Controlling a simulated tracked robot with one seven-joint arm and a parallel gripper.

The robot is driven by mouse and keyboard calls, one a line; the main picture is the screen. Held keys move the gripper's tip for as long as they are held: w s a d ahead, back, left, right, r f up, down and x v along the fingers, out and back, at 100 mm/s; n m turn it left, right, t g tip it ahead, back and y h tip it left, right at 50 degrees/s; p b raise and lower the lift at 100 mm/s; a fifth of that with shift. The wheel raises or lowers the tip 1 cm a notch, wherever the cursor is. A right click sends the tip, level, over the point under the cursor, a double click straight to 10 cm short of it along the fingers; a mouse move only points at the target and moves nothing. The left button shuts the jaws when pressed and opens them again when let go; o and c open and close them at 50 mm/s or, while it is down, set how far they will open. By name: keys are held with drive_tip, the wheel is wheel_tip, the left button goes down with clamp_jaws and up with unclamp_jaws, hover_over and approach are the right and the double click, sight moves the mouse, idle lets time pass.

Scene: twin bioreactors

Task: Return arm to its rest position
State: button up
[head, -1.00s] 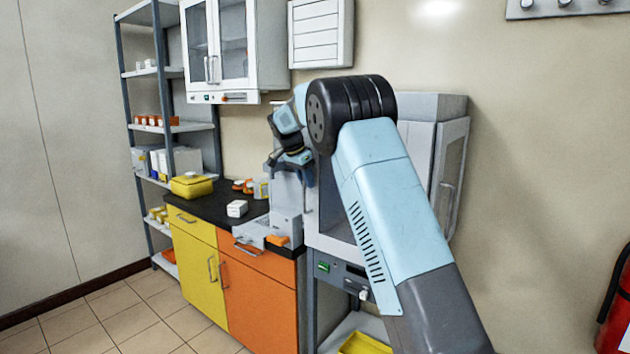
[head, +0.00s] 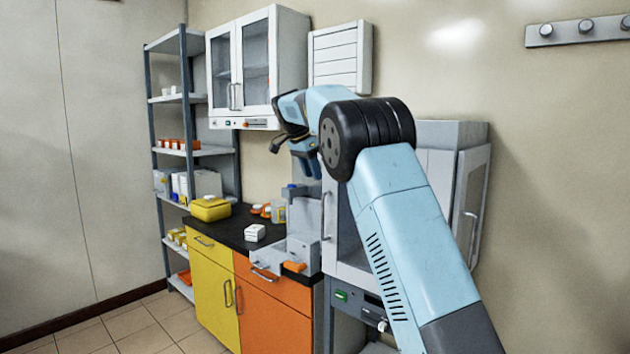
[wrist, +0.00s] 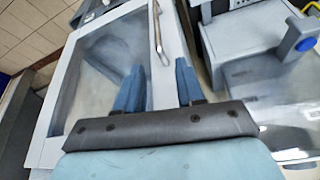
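My arm rises from the lower right of the head view, bends at a black elbow joint and reaches left. My gripper (head: 306,164) hangs at its end, in front of the wall beside the hood cabinet (head: 437,165) and above the counter. In the wrist view its two blue fingers (wrist: 160,84) stand apart with nothing between them. Behind them show a glazed door with a handle (wrist: 157,32) and a grey device with a blue knob (wrist: 304,44). My elbow and forearm hide part of the cabinet in the head view.
A black counter (head: 222,232) over yellow and orange cupboards carries a yellow box (head: 210,209), a white box (head: 255,232) and a grey device (head: 304,240). A white wall cabinet (head: 288,60) hangs close to my wrist. A shelf rack (head: 157,130) stands left.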

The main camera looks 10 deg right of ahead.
drive_tip(key=shift+r, duration=0.1)
drive_tip(key=s+d+r+n+y, duration=0.15)
drive_tip(key=s+d, duration=0.25)
drive_tip(key=s, duration=0.5)
drive_tip(key=s+d+r+n+t+y, duration=0.1)
drive_tip(key=s+d+n, duration=0.2)
drive_tip(key=s, duration=0.5)
drive_tip(key=s+d+r+n+y, duration=0.15)
drive_tip(key=s+d, duration=0.25)
drive_tip(key=s, duration=0.5)
drive_tip(key=s+f+n, duration=0.2)
drive_tip(key=s+f, duration=0.2)
drive_tip(key=s, duration=0.4)
drive_tip(key=s+f+n+t, duration=0.1)
drive_tip(key=s+f+n, duration=0.1)
drive_tip(key=s+f, duration=0.3)
drive_tip(key=s+f+n+t, duration=0.1)
drive_tip(key=s+f, duration=0.4)
drive_tip(key=s, duration=0.8)
drive_tip(key=shift+d+f+n, duration=0.15)
drive_tip(key=shift+d+n, duration=0.3)
drive_tip(key=shift+n, duration=0.05)
